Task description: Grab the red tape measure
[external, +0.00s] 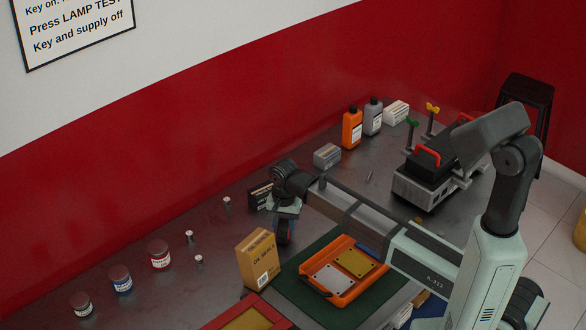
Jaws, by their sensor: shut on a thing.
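My gripper (285,222) points down over the bench, to the left of the orange tray and behind the yellow-brown box. It is shut on a small dark, reddish thing (284,237), which looks like the red tape measure. The fingers and the thing are small and dark here, so its outline is hard to make out. I cannot tell whether it touches the bench. No other red tape measure shows clearly.
The yellow-brown box (258,258) stands close in front of my gripper, and a dark box (260,195) is just behind. An orange tray (342,289) lies on a green mat (290,284). Jars (160,254) stand at left. Orange and grey bottles (352,128) stand at the back.

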